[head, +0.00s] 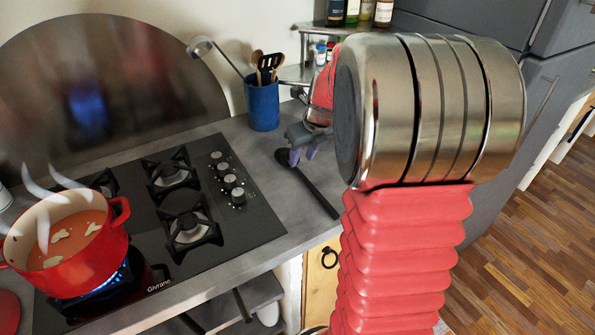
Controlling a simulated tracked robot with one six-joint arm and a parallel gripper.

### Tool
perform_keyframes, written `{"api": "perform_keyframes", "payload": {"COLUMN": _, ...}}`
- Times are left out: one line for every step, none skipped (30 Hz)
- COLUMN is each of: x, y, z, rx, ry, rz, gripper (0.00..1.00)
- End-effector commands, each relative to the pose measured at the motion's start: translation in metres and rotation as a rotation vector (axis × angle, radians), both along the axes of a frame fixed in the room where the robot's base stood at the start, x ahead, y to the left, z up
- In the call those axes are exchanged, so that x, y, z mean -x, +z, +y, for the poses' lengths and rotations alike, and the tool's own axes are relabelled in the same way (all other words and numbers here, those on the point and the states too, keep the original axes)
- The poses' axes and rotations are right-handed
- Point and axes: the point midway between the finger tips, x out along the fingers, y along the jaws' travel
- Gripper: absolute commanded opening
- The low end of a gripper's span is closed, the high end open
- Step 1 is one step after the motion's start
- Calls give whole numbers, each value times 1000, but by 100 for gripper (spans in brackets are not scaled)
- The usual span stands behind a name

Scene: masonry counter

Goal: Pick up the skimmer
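A long black utensil (317,193), which looks like the skimmer, lies on the grey counter to the right of the hob. Its handle runs toward the front edge, and its rounded head (283,157) is at the back end. My gripper (303,155) is over the counter, just right of the head and near the upper handle. My arm hides part of the counter to the right.
A blue crock (263,105) with a ladle (203,47) and wooden utensils (268,62) stands behind. On the hob (238,225), a red pot (72,245) steams over a lit burner at the left. A small shelf (300,75) with jars is at the back right.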

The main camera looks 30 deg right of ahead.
Motion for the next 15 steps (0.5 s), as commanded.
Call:
{"api": "perform_keyframes", "payload": {"x": -2, "y": -6, "z": 0, "rx": -1, "ry": 1, "rz": 2, "gripper": 35}}
{"api": "perform_keyframes", "payload": {"x": -3, "y": -8, "z": 0, "rx": -1, "ry": 1, "rz": 2, "gripper": 35}}
{"api": "perform_keyframes", "payload": {"x": -4, "y": -10, "z": 0, "rx": -1, "ry": 1, "rz": 1, "gripper": 35}}
{"api": "perform_keyframes", "payload": {"x": -4, "y": -11, "z": 0, "rx": -1, "ry": 1, "rz": 1, "gripper": 35}}
{"api": "perform_keyframes", "payload": {"x": -5, "y": -11, "z": 0, "rx": 0, "ry": 1, "rz": 0, "gripper": 35}}
{"api": "perform_keyframes", "payload": {"x": -5, "y": -12, "z": 0, "rx": 0, "ry": 1, "rz": 0, "gripper": 35}}
{"api": "perform_keyframes", "payload": {"x": -5, "y": -12, "z": 0, "rx": 0, "ry": 1, "rz": 0, "gripper": 35}}
{"api": "perform_keyframes", "payload": {"x": -5, "y": -12, "z": 0, "rx": 0, "ry": 1, "rz": -1, "gripper": 35}}
{"api": "perform_keyframes", "payload": {"x": -5, "y": -11, "z": 0, "rx": 0, "ry": 1, "rz": -1, "gripper": 35}}
{"api": "perform_keyframes", "payload": {"x": -5, "y": -11, "z": 0, "rx": 0, "ry": 1, "rz": -1, "gripper": 35}}
{"api": "perform_keyframes", "payload": {"x": -5, "y": -11, "z": 0, "rx": 0, "ry": 1, "rz": 0, "gripper": 35}}
{"api": "perform_keyframes", "payload": {"x": -5, "y": -11, "z": 0, "rx": 0, "ry": 1, "rz": 0, "gripper": 35}}
{"api": "perform_keyframes", "payload": {"x": -5, "y": -11, "z": 0, "rx": 0, "ry": 1, "rz": 0, "gripper": 35}}
{"api": "perform_keyframes", "payload": {"x": -5, "y": -12, "z": 0, "rx": 0, "ry": 1, "rz": 0, "gripper": 35}}
{"api": "perform_keyframes", "payload": {"x": -5, "y": -13, "z": 0, "rx": 0, "ry": 1, "rz": 0, "gripper": 35}}
